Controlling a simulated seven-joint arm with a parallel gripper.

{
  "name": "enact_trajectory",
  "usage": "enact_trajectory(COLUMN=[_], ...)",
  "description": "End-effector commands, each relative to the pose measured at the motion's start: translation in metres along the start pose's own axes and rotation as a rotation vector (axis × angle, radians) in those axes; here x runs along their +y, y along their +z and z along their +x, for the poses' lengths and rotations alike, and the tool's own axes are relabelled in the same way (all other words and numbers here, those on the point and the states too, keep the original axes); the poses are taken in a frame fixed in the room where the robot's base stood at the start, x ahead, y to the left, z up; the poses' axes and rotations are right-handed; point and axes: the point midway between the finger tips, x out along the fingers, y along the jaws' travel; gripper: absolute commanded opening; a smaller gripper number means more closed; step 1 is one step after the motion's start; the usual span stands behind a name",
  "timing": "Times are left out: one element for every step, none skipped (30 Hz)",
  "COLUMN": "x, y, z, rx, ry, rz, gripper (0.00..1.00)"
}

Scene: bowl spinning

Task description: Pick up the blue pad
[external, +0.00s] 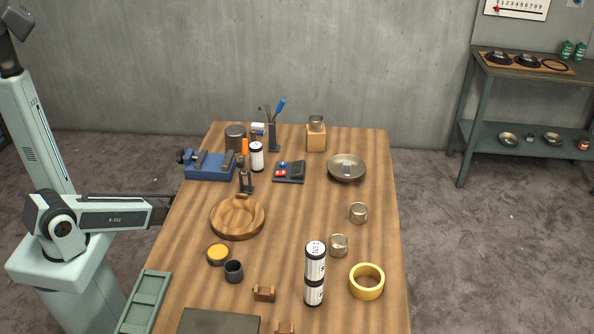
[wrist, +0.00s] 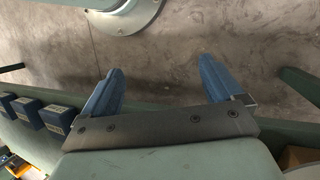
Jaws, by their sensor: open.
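My gripper (wrist: 161,66) is open and empty in the wrist view, its two blue-faced fingers apart above bare floor. In the external view my arm reaches from the left to the table's left edge, and its fingers are too small to make out clearly. No thing is plainly a separate blue pad. Several small dark blue blocks (wrist: 56,117) with pale labels stand in a row at the left of the wrist view, outside the fingers. I cannot tell whether one is the pad. A blue vise (external: 212,171) stands at the table's back left.
The wooden table (external: 310,205) holds a wooden bowl (external: 238,232), a metal bowl (external: 347,178), two stacked white-labelled cans (external: 315,262), a yellow ring (external: 381,282) and glass jars. A green tray (external: 146,301) lies at the front left. A shelf (external: 525,72) stands far right.

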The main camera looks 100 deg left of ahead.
Motion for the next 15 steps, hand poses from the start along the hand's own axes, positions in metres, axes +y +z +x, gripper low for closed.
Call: enact_trajectory(x=[-0.013,-0.019,-0.026,-0.032,-0.037,-0.045,-0.051,-0.057,-0.065,-0.071,-0.077,-0.085,-0.091,-0.097,-0.104], y=[0.003,0.006,0.008,0.010,0.013,0.015,0.018,0.020,0.023,0.024,0.026,0.028,0.029,0.029,0.030], z=[-0.007,-0.010,-0.014,-0.018,-0.021,-0.025,-0.029,-0.033,-0.038,-0.042,-0.046,-0.053,-0.057,-0.062,-0.069], rx=[0.009,0.013,0.018,0.023,0.027,0.031,0.035,0.039,0.044,0.048,0.053,0.059,0.064,0.069,0.077], ry=[-0.006,-0.010,-0.015,-0.019,-0.023,-0.030,-0.036,-0.044,-0.055,-0.064,-0.074,-0.089,-0.103,-0.116,-0.134], rz=[-0.004,-0.004,-0.006,-0.008,-0.012,-0.018,-0.025,-0.035,-0.052,-0.069,-0.087,-0.116,-0.140,-0.168,-0.207], gripper=[0.94,0.94,0.94,0.94,0.94,0.94,0.94,0.94,0.94,0.94,0.94,0.94,0.94,0.94,0.94])
